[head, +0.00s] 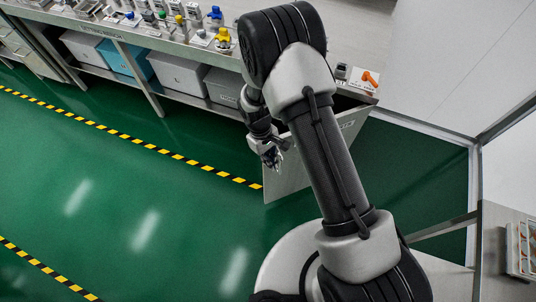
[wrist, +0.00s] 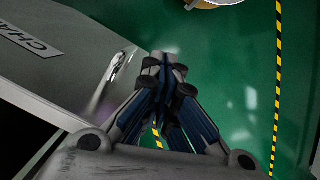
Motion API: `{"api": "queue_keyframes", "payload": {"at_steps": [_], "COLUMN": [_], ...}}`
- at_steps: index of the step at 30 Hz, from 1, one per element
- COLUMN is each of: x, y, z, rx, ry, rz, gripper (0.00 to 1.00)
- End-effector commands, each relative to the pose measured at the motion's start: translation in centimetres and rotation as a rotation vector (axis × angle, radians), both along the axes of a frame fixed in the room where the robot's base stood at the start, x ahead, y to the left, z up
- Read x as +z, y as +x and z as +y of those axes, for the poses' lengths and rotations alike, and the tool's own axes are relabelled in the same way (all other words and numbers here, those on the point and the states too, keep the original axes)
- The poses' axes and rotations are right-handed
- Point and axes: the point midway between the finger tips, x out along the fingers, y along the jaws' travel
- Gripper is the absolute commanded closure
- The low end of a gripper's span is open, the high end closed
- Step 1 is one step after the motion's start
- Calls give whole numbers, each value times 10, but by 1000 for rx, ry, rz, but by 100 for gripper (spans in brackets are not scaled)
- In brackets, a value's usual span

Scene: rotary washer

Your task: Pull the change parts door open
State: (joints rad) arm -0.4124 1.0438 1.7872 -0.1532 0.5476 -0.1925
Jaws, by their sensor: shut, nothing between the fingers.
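The change parts door (head: 285,186) is a light grey panel under the right end of the bench. It stands swung out at an angle from the bench front, over the green floor. My arm covers its middle. In the wrist view the door (wrist: 85,85) fills the left side, with a label starting "CHA" (wrist: 30,38) and a metal handle (wrist: 119,68) near its edge. My gripper (head: 273,158) is beside the door's free edge; in the wrist view its fingers (wrist: 168,68) are closed together, right of the handle and apart from it, with nothing held.
The bench (head: 130,38) carries several small parts and an orange-handled switch (head: 369,79) at its right end. Bins (head: 178,75) sit on the shelf below. Yellow-black tape (head: 145,145) crosses the open green floor. A side cabinet (head: 505,230) stands at the far right.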

Motion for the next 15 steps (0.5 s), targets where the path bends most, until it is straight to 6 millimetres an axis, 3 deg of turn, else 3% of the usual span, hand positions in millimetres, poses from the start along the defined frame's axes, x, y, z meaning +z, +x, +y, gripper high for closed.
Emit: {"api": "queue_keyframes", "payload": {"at_steps": [1, 5, 15], "x": [-15, -36, -31], "y": [-3, -9, -34], "z": [-3, -8, -32], "rx": [-1, -3, -2], "ry": [-1, 0, 0], "rz": [3, 2, 0], "gripper": [100, 100, 100]}}
